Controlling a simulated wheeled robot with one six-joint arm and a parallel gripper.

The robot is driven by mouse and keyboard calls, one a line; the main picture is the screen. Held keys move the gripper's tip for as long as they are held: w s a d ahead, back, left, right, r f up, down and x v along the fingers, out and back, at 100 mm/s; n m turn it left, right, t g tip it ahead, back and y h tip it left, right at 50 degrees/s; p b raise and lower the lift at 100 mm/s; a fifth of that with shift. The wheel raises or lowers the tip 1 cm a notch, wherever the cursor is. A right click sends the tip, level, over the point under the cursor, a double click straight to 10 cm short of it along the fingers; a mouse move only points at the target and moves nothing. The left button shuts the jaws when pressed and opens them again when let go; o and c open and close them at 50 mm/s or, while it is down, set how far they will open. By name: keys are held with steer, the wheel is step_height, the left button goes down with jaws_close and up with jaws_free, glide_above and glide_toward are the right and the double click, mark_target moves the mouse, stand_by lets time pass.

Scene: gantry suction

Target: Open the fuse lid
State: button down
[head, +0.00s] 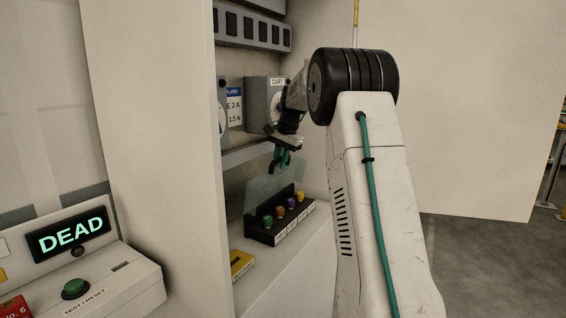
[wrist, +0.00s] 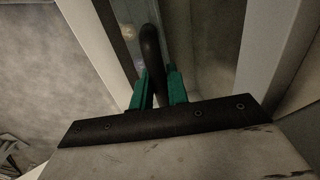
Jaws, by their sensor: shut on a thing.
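The fuse lid (head: 262,193) is a clear, faintly tinted panel in the head view. It appears raised at a slant above the black fuse block (head: 262,236), with its lower edge near the block. My gripper (head: 281,162) is at the lid's upper edge. In the wrist view, the teal fingers of my gripper (wrist: 159,85) are shut on a dark curved handle (wrist: 150,50), one finger on each side of it. The handle's join to the lid is not clear in either view.
Several coloured fuses stand on the block inside the cabinet (head: 152,110). A yellow item (head: 242,263) lies on the shelf in front. A grey box (head: 262,103) is above. At the left, a console (head: 120,285) has a green button (head: 75,289) and a display (head: 68,236) reading DEAD.

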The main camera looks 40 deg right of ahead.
steer(key=shift+a, duration=0.1)
steer(key=c, duration=1.7)
jaws_free()
steer(key=v, duration=0.7)
steer(key=shift+r, duration=0.4)
